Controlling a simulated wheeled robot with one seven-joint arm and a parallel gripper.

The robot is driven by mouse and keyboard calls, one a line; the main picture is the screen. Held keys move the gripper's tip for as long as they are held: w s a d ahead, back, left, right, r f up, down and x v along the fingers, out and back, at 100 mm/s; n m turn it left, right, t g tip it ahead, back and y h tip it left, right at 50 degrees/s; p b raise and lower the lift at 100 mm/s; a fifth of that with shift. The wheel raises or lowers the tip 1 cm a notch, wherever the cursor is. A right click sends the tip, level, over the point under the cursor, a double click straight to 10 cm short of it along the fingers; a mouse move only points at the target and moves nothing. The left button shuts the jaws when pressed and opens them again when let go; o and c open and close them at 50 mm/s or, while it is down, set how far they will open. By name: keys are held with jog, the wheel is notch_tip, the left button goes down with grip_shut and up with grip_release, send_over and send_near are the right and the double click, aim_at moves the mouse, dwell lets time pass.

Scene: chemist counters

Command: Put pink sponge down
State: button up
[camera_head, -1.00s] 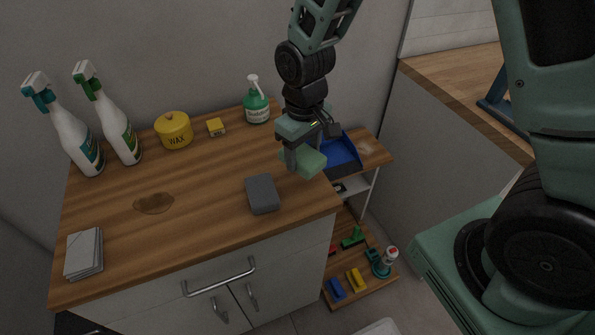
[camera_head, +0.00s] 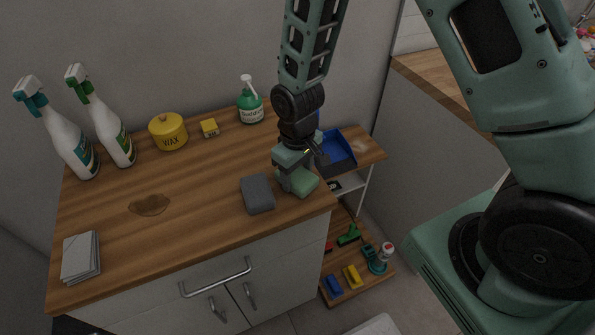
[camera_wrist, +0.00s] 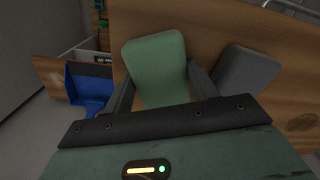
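No pink sponge shows in either view. A green sponge (camera_head: 303,184) is at the right front of the wooden counter, beside a grey sponge (camera_head: 257,195). My gripper (camera_head: 293,178) points down, with its fingers on either side of the green sponge and shut on it. The green sponge is at or just above the counter top; I cannot tell if it touches. In the wrist view the green sponge (camera_wrist: 157,68) sits between the two fingers, and the grey sponge (camera_wrist: 246,72) lies close outside one finger.
Two spray bottles (camera_head: 68,140), a yellow wax tin (camera_head: 168,131), a small yellow box (camera_head: 210,128) and a green pump bottle (camera_head: 250,104) stand at the back. Grey cloths (camera_head: 81,257) lie front left, near a brown stain (camera_head: 149,205). A blue dustpan (camera_head: 337,151) is beyond the right edge.

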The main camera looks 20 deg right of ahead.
aim_at(297, 174)
jog(key=o, duration=0.4)
jog(key=shift+c, duration=0.2)
notch_tip(297, 174, up, 12)
jog(key=b, duration=0.1)
jog(key=s+a+r+n, duration=0.1)
jog(key=s+a+r, duration=0.2)
jog(key=s, duration=0.7)
jog(key=s+a+r+n, duration=0.2)
jog(key=s+a+r, duration=0.1)
jog(key=s, duration=0.7)
jog(key=shift+a+r+y, duration=0.2)
jog(key=shift+r+y, duration=0.1)
jog(key=shift+r, duration=0.2)
